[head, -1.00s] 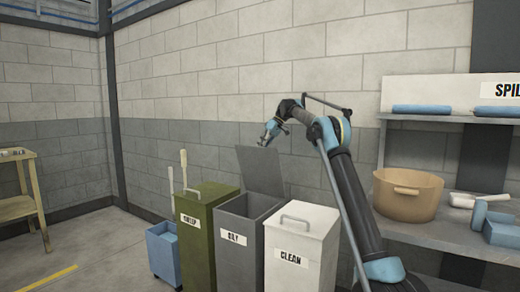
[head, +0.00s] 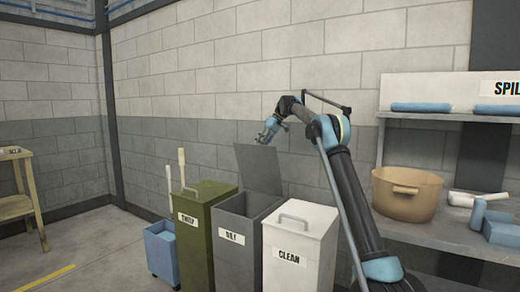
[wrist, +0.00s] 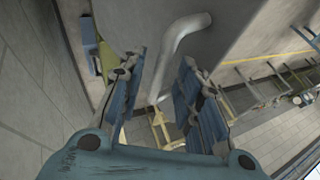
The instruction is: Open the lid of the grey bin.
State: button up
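The grey bin (head: 233,238) stands between a green bin and a white bin. Its lid (head: 259,168) is swung up at the back and stands nearly upright, leaving the bin's mouth open. My gripper (head: 264,139) is just above and behind the lid's top edge. In the wrist view the lid's grey face (wrist: 255,30) fills the upper middle, with a pale bent handle (wrist: 170,45) on it. My gripper (wrist: 165,95) is open there, its blue fingers apart. The handle runs toward the gap between them; I cannot tell if they touch it.
The green bin (head: 203,228) and white bin (head: 297,250) have closed lids. A blue bucket (head: 161,252) stands at the left. A shelf (head: 430,232) at the right holds a tan tub (head: 407,194). A block wall (head: 230,75) is close behind. The floor at the left is mostly clear.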

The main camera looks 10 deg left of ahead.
jog(key=v, duration=0.6)
jog(key=shift+w+r, duration=0.15)
jog(key=shift+w, duration=0.15)
dwell(0.3)
